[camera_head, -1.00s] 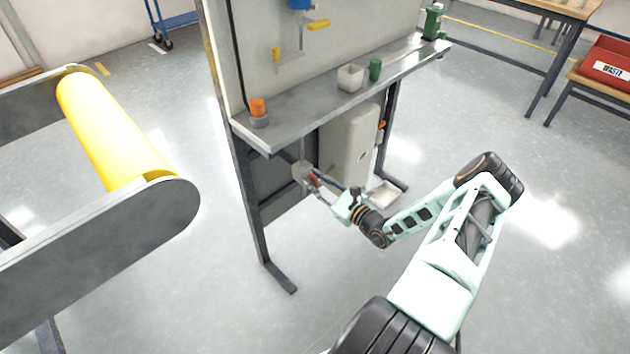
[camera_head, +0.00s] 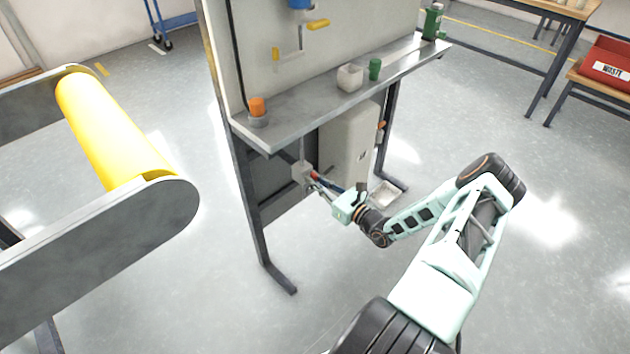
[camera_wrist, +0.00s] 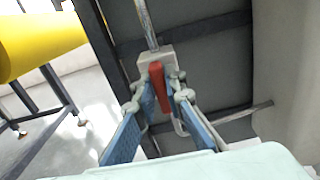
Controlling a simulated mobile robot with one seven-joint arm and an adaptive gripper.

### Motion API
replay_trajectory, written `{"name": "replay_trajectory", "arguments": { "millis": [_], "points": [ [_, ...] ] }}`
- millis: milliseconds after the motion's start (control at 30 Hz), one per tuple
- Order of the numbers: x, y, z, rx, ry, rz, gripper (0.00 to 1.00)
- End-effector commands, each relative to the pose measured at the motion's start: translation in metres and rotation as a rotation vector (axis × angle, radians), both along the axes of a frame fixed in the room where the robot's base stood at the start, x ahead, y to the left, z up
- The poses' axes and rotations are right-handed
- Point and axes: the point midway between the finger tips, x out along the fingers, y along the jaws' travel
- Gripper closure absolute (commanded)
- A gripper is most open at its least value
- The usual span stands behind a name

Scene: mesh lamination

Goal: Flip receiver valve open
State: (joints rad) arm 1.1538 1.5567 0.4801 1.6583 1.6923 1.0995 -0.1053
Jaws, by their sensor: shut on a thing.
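The receiver valve (camera_head: 301,172) is a pale grey block under the metal shelf, on a thin vertical pipe. It also shows in the wrist view (camera_wrist: 153,59). Its red lever (camera_wrist: 160,86) points from the block toward my wrist camera; in the head view the lever (camera_head: 314,175) is small. My gripper (camera_wrist: 158,94) has its blue fingers on both sides of the lever and is shut on it. The gripper also shows in the head view (camera_head: 319,184). The exact contact on the lever is hard to make out.
The shelf (camera_head: 300,108) overhangs the valve. A dark frame leg (camera_head: 250,205) stands to the left, and a large pale tank (camera_head: 345,145) stands close on the right. A yellow roll (camera_head: 115,130) lies farther left. Floor in front is clear.

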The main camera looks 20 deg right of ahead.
Motion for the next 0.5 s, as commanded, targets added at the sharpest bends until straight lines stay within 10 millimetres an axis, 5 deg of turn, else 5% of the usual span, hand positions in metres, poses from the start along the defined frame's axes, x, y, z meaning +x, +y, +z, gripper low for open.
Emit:
{"name": "replay_trajectory", "arguments": {
  "millis": [200, 233, 367, 500],
  "points": [
    [-0.0005, 0.0002, -0.0006, 0.003, 0.002, -0.001, 1.00],
    [-0.0005, 0.0002, -0.0006, 0.003, 0.002, -0.001, 0.89],
    [-0.0004, 0.0001, -0.0005, 0.002, 0.002, -0.001, 0.74],
    [-0.0002, 0.0000, -0.0003, 0.002, 0.001, -0.001, 0.72]
  ]
}}
